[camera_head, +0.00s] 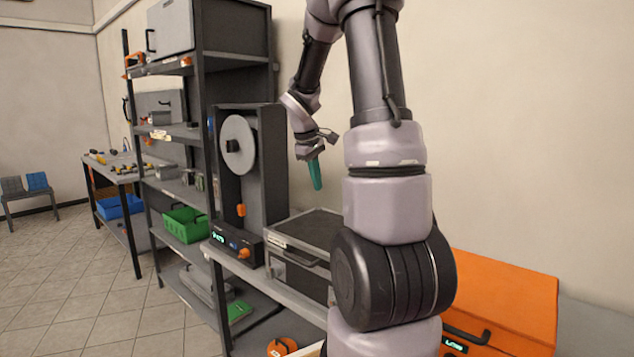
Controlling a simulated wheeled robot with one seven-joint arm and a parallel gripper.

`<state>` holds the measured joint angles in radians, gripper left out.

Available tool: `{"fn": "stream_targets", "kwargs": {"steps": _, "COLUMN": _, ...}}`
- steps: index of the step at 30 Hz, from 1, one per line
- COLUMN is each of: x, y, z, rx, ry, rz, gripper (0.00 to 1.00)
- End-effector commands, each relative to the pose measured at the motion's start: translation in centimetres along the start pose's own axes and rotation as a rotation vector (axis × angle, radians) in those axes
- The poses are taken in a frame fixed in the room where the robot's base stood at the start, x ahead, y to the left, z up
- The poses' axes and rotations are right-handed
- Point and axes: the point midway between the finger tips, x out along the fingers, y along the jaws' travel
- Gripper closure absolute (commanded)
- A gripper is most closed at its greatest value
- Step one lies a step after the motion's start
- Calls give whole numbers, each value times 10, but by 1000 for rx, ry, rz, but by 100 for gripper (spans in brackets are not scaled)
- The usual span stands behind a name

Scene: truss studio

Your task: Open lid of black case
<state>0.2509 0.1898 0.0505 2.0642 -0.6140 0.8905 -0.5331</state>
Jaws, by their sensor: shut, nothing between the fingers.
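The black case (312,228) stands on a grey bench in the middle of the view. Its dark lid lies flat and closed, with a light metal edge, and a handle (300,256) shows on the front face. My arm hides the case's right part. My gripper (316,183) hangs above the case's back part, apart from it, with its teal fingers pointing down. The fingers are together, with nothing seen between them.
A machine with a pale disc (238,146) stands directly left of the case. An orange box (500,300) is at the right behind my arm. Tall grey shelves (203,60) hold a green bin (185,224). Open floor (60,290) lies at the left.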

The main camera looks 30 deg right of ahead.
Motion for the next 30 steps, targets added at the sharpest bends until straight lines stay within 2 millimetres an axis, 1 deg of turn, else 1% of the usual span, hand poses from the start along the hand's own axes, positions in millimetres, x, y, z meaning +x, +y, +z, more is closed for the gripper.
{"fn": "stream_targets", "kwargs": {"steps": 28, "x": 0, "y": 0, "z": 0, "rx": 0, "ry": 0, "rz": 0, "gripper": 100}}
{"fn": "stream_targets", "kwargs": {"steps": 29, "x": 0, "y": 0, "z": 0, "rx": 0, "ry": 0, "rz": 0, "gripper": 99}}
{"fn": "stream_targets", "kwargs": {"steps": 30, "x": 0, "y": 0, "z": 0, "rx": 0, "ry": 0, "rz": 0, "gripper": 84}}
